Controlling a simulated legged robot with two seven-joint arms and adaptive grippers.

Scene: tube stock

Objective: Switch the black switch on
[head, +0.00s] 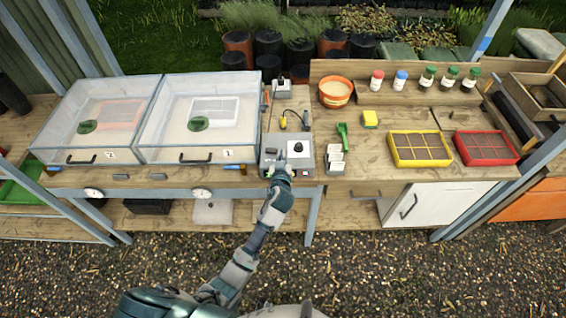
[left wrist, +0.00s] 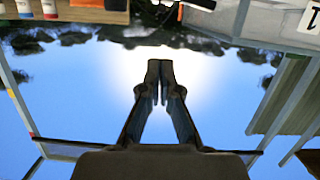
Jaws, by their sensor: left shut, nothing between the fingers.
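A grey control box (head: 304,160) stands on the wooden bench in the middle of the head view. A round black knob (head: 298,146) sits on its top. My left gripper (head: 281,160) is over the left front part of the box, shut and empty. It covers part of the box top, and I cannot make out the black switch or its position there. In the left wrist view the closed fingers (left wrist: 160,75) stand together with nothing between them. I cannot tell whether the fingertips touch the box. My right gripper is not in view.
Two clear lidded boxes (head: 150,120) stand left of the control box. A white label holder (head: 337,167) and a green scoop (head: 343,135) are close on its right. A yellow tray (head: 393,154) and a red tray (head: 461,148) lie farther right. A yellow-ended cable (head: 283,122) lies behind.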

